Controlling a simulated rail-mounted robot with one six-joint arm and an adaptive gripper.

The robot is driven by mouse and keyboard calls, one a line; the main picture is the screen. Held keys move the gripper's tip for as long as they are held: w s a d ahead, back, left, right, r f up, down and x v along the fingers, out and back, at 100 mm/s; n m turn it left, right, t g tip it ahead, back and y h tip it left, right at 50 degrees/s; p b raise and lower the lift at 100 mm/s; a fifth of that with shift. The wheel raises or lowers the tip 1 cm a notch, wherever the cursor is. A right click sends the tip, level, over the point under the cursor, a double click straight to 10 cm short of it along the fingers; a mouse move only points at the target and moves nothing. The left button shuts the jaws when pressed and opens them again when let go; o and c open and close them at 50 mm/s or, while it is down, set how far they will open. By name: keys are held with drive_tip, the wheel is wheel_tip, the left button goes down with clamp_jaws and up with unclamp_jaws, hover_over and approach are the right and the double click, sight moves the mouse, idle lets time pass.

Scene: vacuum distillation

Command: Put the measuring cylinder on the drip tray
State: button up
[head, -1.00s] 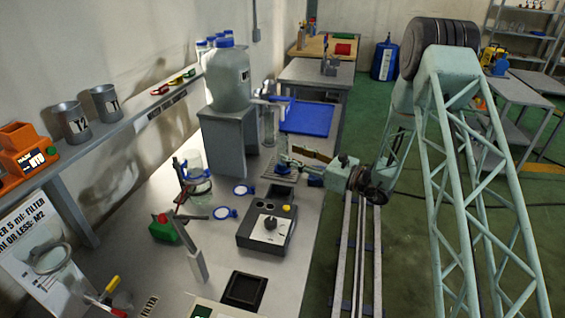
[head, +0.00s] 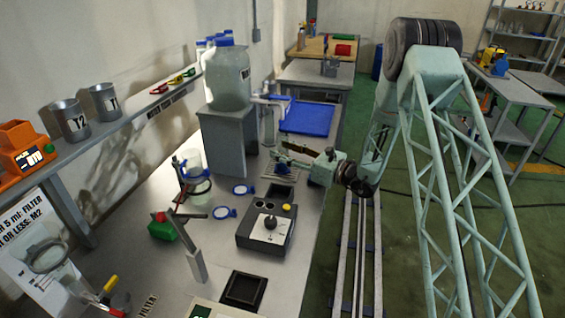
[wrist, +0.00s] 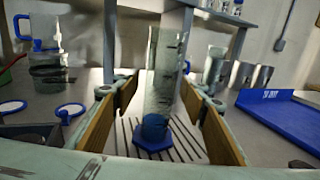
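The measuring cylinder (wrist: 162,85) is clear with dark graduation marks and a blue hexagonal base (wrist: 153,143). In the wrist view it appears upright on the slotted drip tray (wrist: 187,150), leaning slightly in the picture. My gripper (wrist: 160,95) is open, with one tan-padded finger on each side of the cylinder. I cannot tell whether the cylinder is fully between the fingertips or just beyond them. In the head view my gripper (head: 290,155) is low over the far part of the bench, and the cylinder is hard to make out there.
A control box with a knob (head: 266,230) is nearer on the bench. A large jug (head: 228,78) stands on a grey stand (head: 228,140) behind left. A blue tray (head: 310,117) lies beyond the gripper; it is at right in the wrist view (wrist: 275,112).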

idle(0.6)
drive_tip(key=c, duration=1.1)
drive_tip(key=shift+r, duration=0.35)
drive_tip(key=shift+r+p, duration=0.5)
drive_tip(key=shift+r, duration=1.05)
drive_tip(key=p, duration=0.2)
approach(283, 141)
drive_tip(key=shift+s+d+f, duration=0.3)
drive_tip(key=shift+d, duration=0.75)
drive_tip(key=shift+s+d+f, duration=0.3)
drive_tip(key=shift+d, duration=0.7)
drive_tip(key=shift+s+d+f, duration=0.3)
drive_tip(key=shift+d+f, duration=0.05)
drive_tip(key=shift+d, duration=0.7)
drive_tip(key=shift+d, duration=0.1)
